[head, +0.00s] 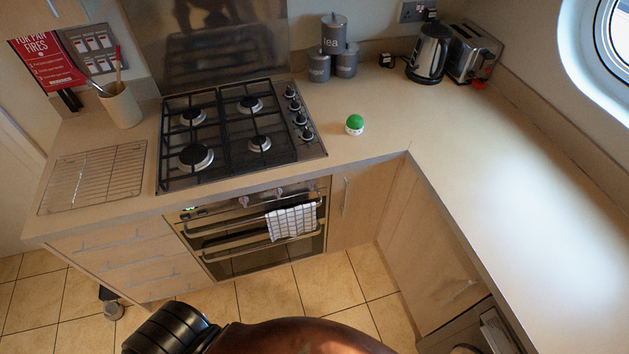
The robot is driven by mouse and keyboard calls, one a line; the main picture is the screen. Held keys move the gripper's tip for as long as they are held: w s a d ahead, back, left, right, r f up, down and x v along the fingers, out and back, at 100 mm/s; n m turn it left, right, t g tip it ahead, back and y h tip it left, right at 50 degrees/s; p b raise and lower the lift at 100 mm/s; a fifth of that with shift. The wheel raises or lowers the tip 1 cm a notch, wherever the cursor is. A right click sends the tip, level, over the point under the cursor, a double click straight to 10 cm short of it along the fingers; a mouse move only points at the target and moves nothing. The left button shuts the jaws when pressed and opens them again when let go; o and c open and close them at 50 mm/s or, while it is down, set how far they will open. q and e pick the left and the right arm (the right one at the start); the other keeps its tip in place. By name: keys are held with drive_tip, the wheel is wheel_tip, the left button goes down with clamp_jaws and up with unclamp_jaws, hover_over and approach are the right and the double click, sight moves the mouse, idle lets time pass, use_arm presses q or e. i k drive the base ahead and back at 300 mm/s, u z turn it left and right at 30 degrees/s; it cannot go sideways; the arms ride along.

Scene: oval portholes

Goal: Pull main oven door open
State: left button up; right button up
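The built-in oven (250,232) sits under the counter, below the gas hob. It has a control strip with a small green display at the top and two horizontal bar handles on its front. The main oven door (265,262) is the lower dark glass panel, and it looks shut. A white checked towel (291,222) hangs over the right part of the oven front and hides part of the handles. I cannot tell for sure which bar it hangs from. Neither of my grippers shows in the head view, and nothing is seen touching the oven.
The tiled floor (325,285) before the oven is clear. Drawers (125,262) stand left of it and a cupboard (355,208) right. The counter (510,185) runs forward on the right. The hob (240,135), a wire rack (95,177) and a green timer (355,124) are above.

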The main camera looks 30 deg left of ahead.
sight(249, 261)
drive_tip(key=u, duration=1.65)
